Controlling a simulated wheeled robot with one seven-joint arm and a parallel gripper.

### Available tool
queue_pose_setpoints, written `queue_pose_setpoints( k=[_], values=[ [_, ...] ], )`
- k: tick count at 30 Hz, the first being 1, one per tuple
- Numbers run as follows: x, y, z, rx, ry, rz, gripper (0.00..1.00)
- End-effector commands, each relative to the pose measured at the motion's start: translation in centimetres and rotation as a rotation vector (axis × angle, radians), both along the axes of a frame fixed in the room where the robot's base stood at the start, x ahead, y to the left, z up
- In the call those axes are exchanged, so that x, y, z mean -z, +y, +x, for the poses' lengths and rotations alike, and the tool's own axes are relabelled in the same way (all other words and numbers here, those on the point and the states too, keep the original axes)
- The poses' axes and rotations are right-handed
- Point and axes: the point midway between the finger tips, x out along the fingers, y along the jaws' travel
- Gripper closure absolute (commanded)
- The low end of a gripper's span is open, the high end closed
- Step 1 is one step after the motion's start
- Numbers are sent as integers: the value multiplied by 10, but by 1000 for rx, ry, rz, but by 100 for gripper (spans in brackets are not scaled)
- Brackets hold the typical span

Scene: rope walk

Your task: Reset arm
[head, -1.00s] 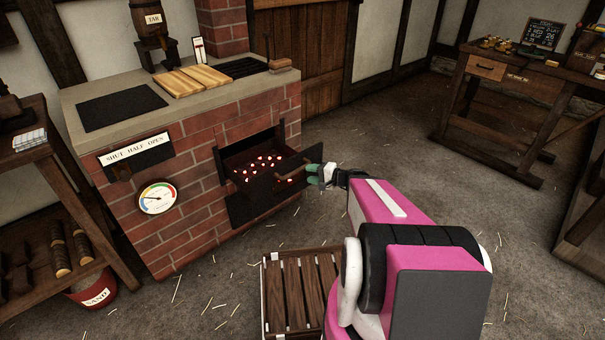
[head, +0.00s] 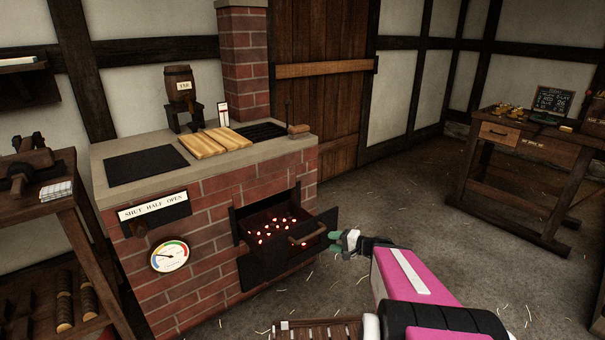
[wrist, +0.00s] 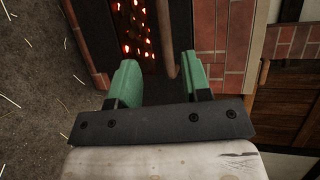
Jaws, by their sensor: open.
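My gripper (head: 340,241) has green fingers and is just right of the firebox opening in the brick stove (head: 210,205). In the wrist view my gripper (wrist: 157,82) is open with nothing between its fingers.
A wooden slatted crate (head: 318,330) is on the floor below my arm. A side table (head: 62,190) stands left of the stove, and a workbench (head: 520,175) stands at the right. The floor between stove and workbench is clear, with scattered straw.

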Motion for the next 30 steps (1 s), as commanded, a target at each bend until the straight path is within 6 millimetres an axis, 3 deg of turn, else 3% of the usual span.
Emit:
queue_pose_setpoints(
  k=[8,14,24,30],
  values=[
    [16,30,-24,-197,100,-264,56],
    [30,37,-47,-355,192,-562,56],
    [28,11,-65,-506,297,-1111,56],
    [19,-3,-65,-522,316,-1297,56]
  ],
)
